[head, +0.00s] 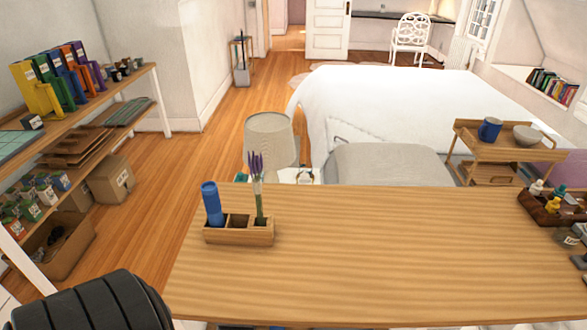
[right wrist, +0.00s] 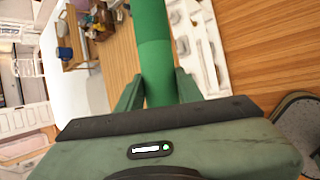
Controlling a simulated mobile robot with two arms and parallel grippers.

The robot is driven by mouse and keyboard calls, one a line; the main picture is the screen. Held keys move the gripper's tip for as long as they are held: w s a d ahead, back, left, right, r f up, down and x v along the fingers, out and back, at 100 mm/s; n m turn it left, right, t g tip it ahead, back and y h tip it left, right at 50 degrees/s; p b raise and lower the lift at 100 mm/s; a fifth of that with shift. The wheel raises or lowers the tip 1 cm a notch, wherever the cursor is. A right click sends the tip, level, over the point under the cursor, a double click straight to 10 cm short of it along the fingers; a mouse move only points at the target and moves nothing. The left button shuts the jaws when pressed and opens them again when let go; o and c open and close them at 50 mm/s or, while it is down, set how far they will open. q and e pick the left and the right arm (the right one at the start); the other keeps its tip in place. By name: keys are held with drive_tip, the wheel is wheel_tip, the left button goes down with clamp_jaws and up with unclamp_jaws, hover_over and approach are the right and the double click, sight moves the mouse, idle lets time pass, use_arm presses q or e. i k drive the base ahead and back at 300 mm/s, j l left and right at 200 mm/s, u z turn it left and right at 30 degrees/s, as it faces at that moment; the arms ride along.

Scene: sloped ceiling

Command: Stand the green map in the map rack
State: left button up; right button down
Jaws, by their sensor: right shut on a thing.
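The green map (right wrist: 154,50) is a rolled tube, seen in the right wrist view. My right gripper (right wrist: 158,88) is shut on it, with one finger on each side. The tube points away from the gripper, and its far end is cut off by the picture's top edge. The map rack (head: 240,237) is a wooden block with three compartments on the table in the head view. The middle compartment looks empty. Neither gripper shows in the head view.
The wooden table (head: 390,255) is clear right of the rack. A wooden tray of small bottles (head: 545,207) is at its right end. A black ribbed shape (head: 95,305), possibly a chair back, is at lower left. Shelves (head: 130,90) stand at left.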

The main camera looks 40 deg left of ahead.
sight(241, 234)
drive_tip(key=j+u, duration=0.45)
drive_tip(key=i+j+u, duration=0.15)
drive_tip(key=u, duration=0.3)
drive_tip(key=i+j+u, duration=0.15)
drive_tip(key=j+u, duration=0.3)
drive_tip(key=l, duration=0.1)
